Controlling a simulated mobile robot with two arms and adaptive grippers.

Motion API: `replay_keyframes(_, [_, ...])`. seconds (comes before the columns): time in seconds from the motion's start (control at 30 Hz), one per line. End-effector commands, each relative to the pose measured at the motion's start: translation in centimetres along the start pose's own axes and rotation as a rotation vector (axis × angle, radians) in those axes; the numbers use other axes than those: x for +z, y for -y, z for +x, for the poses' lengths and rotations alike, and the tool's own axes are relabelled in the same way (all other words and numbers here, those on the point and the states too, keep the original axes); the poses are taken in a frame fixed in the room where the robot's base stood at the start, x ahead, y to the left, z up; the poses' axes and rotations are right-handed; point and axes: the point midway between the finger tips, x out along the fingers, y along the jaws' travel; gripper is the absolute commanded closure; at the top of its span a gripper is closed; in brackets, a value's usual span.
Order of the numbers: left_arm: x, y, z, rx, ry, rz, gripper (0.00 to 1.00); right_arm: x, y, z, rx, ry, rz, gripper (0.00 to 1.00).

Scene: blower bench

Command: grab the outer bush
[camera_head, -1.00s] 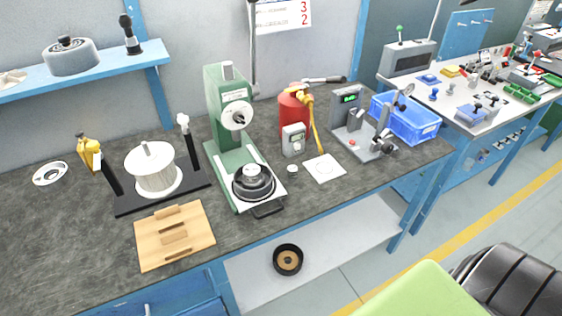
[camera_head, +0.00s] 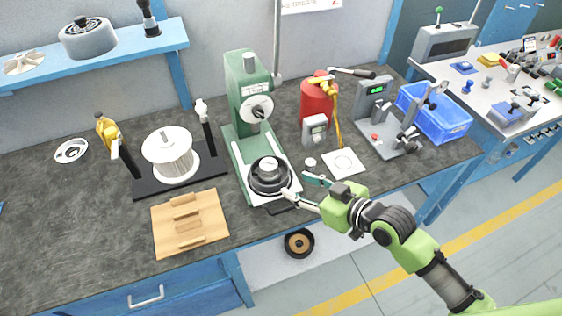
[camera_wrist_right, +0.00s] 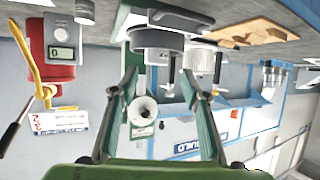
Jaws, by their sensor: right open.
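A small pale metal cylinder (camera_head: 310,163), possibly the outer bush, stands on the bench between the green press and the white square plate. It also shows at the top left of the right wrist view (camera_wrist_right: 85,11). My right gripper (camera_head: 297,185) is open and empty at the front of the press, with the cylinder just beyond its fingers. In the right wrist view its two fingers (camera_wrist_right: 160,78) are spread, with the dark round fixture between and beyond them. My left gripper is not in view.
The green press (camera_head: 250,95) holds a dark round fixture (camera_head: 269,177) with a metal top. A grey meter (camera_head: 315,130), a red cylinder (camera_head: 318,100) and a white plate (camera_head: 343,163) are close by. A wooden block board (camera_head: 170,232) lies left on the bench (camera_head: 60,225).

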Motion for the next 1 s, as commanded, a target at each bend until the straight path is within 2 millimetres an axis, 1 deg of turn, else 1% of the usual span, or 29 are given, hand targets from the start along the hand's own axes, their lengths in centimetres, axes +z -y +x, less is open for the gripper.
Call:
replay_keyframes(0.03, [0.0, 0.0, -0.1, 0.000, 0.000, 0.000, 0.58, -1.0, -0.2, 0.0, -0.008, -0.022, -0.010, 0.57])
replay_keyframes(0.1, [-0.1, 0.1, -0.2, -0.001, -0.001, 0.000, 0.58, -1.7, -0.2, 0.2, -0.015, -0.042, -0.013, 0.57])
replay_keyframes(0.17, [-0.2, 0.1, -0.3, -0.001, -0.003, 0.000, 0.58, -2.0, -0.2, 0.8, -0.017, -0.048, -0.012, 0.57])
replay_keyframes(0.27, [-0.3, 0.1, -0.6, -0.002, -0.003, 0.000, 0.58, -2.2, -0.2, 2.5, -0.016, -0.049, -0.010, 0.57])
replay_keyframes(0.4, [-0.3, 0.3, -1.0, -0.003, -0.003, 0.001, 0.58, -2.3, -0.2, 5.2, -0.015, -0.048, -0.011, 0.57])
replay_keyframes(0.5, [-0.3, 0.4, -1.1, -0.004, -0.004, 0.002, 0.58, -2.2, -0.1, 6.8, -0.015, -0.047, -0.011, 0.57])
replay_keyframes(0.63, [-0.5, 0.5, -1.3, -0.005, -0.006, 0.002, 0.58, -2.2, -0.1, 8.1, -0.015, -0.047, -0.011, 0.57])
replay_keyframes(0.87, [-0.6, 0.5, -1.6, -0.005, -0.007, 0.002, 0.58, -2.2, -0.1, 9.2, -0.015, -0.044, -0.012, 0.57])
replay_keyframes(1.0, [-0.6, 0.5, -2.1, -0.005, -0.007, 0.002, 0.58, -2.1, -0.3, 10.8, -0.015, -0.044, -0.011, 0.57])
